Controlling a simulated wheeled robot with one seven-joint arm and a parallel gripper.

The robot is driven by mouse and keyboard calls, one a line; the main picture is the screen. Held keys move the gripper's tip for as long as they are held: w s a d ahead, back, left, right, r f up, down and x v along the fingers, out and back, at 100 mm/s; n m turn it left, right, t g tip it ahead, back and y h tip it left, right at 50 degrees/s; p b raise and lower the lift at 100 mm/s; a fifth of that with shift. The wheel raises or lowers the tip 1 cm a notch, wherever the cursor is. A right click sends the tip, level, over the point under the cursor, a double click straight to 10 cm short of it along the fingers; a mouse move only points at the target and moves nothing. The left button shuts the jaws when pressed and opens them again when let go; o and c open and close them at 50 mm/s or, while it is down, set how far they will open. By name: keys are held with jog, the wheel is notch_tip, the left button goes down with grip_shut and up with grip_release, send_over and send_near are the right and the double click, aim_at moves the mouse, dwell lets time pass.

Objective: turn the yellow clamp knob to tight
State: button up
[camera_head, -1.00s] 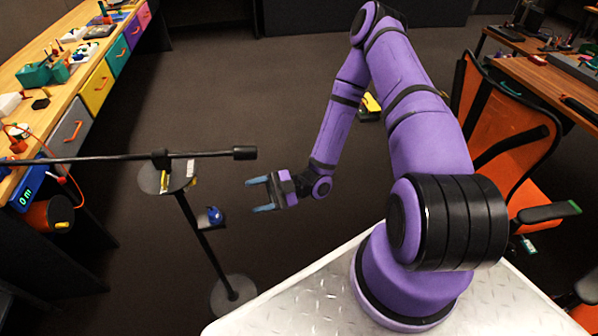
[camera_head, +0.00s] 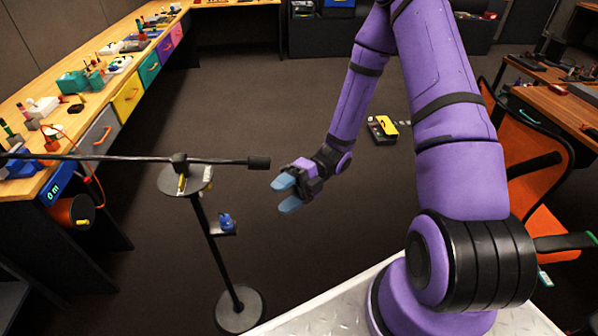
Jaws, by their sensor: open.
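A small yellow piece (camera_head: 182,184), which looks like the clamp knob, sits at the grey round plate (camera_head: 198,180) near the top of a black stand (camera_head: 212,240). It is just below the clamp (camera_head: 180,162) on a black horizontal bar (camera_head: 120,158). I cannot make out its turn position. My gripper (camera_head: 287,193), with blue fingertips, is open and empty. It hangs in the air to the right of the stand and the bar's end, apart from both.
A small shelf with a blue object (camera_head: 226,222) juts from the stand. The stand's round base (camera_head: 240,308) is on the floor. A cluttered workbench (camera_head: 60,110) runs along the left. An orange chair (camera_head: 535,190) stands at right. Open floor lies behind my gripper.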

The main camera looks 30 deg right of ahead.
notch_tip(320, 180, up, 8)
jog(key=s+d+n+h, duration=0.2)
jog(key=n+h, duration=0.4)
jog(key=n, duration=0.4)
jog(key=shift+d+n+g, duration=0.25)
jog(key=shift+n+g, duration=0.15)
jog(key=shift+r, duration=0.15)
